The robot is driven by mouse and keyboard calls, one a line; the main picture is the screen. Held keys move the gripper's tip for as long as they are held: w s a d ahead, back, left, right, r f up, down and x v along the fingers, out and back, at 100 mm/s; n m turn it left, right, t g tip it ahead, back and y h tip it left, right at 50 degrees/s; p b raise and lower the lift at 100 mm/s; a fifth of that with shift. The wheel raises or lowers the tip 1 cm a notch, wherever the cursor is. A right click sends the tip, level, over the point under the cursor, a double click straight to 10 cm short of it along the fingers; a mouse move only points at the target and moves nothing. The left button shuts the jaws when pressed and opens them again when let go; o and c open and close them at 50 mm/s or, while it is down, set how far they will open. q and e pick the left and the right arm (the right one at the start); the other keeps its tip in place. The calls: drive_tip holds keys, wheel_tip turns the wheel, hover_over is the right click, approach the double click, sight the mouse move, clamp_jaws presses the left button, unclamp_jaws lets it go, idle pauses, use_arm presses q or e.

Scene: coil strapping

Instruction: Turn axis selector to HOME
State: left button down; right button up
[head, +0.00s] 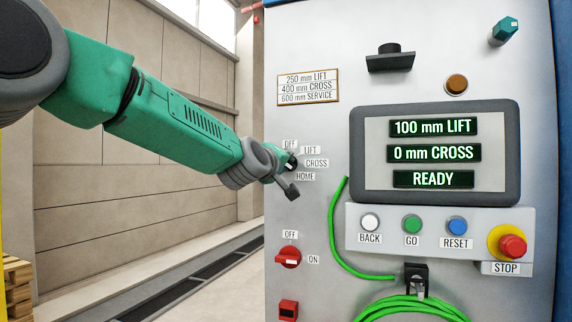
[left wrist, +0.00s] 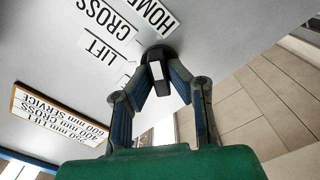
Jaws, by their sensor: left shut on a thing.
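The axis selector is a dark knob (head: 291,161) with a white mark, on the grey panel beside the labels OFF, LIFT, CROSS and HOME (head: 305,176). My left gripper (head: 285,171) is at the selector, partly covering it in the head view. In the left wrist view the knob (left wrist: 157,66) sits between the fingertips of my left gripper (left wrist: 160,82), which is shut on it. The white mark shows there, but I cannot tell for sure which label it points to. My right gripper is not in view.
The display (head: 434,153) reads 100 mm LIFT, 0 mm CROSS, READY. Below it are the BACK, GO (head: 412,224) and RESET buttons and the red STOP button (head: 512,246). A red OFF/ON switch (head: 288,257) is below the selector. A green cable (head: 340,240) runs nearby.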

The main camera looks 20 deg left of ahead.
use_arm(q)
drive_tip(key=shift+d+f+m, duration=0.1)
drive_tip(key=shift+f+m, duration=0.3)
drive_tip(key=shift+m, duration=0.7)
drive_tip(key=c, duration=1.5)
unclamp_jaws()
drive_tip(key=shift+c, duration=0.2)
drive_tip(key=shift+r, duration=0.15)
drive_tip(key=shift+r, duration=0.1)
drive_tip(key=s, duration=1.1)
drive_tip(key=shift+s, duration=0.35)
